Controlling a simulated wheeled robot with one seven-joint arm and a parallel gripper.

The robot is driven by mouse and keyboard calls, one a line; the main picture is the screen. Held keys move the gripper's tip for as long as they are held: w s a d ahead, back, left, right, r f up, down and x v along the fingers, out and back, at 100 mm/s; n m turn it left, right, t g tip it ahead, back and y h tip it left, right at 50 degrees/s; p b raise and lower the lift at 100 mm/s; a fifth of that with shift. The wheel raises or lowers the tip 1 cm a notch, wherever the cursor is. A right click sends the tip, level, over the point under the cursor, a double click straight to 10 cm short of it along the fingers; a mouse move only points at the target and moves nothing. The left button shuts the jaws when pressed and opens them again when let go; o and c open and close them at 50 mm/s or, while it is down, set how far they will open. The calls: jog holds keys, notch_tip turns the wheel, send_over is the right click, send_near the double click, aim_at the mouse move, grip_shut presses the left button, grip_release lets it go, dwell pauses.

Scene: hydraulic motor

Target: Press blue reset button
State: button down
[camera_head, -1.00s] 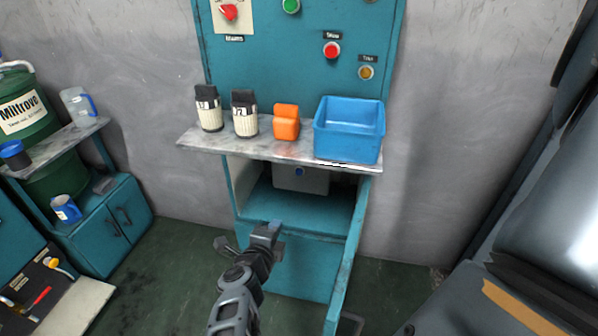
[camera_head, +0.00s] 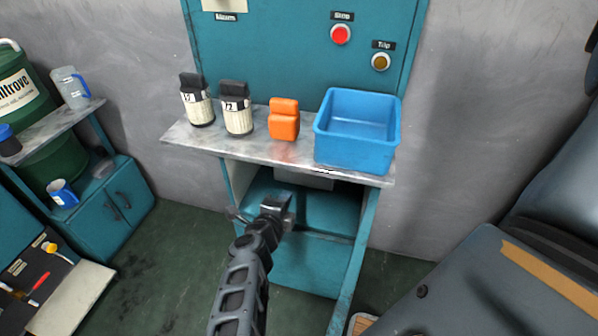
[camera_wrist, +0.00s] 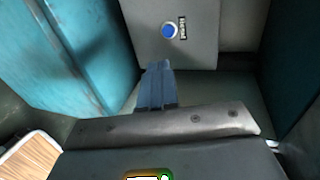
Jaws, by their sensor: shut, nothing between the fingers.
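The blue reset button (camera_wrist: 169,30) is round with a pale rim and sits on a grey box (camera_wrist: 196,48) inside the open teal cabinet. A small dark label stands beside it in the wrist view. In the head view only part of the grey box (camera_head: 305,180) shows under the shelf, and the button is hidden. My gripper (camera_head: 277,203) is at the cabinet opening, below the shelf. In the wrist view its fingers (camera_wrist: 157,70) are shut and empty. They point toward the grey box, and their tips appear just below the button, with no visible contact.
The shelf (camera_head: 215,142) above the opening holds two labelled bottles (camera_head: 237,112), an orange object (camera_head: 284,122) and a blue bin (camera_head: 357,150). Teal cabinet walls (camera_wrist: 75,55) flank the opening. Red (camera_head: 341,34) and amber (camera_head: 381,62) buttons are on the panel above.

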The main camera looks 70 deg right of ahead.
jog(key=r+x, duration=0.1)
jog(key=x, duration=1.2)
jog(key=shift+d+p, duration=0.35)
jog(key=shift+d, duration=0.1)
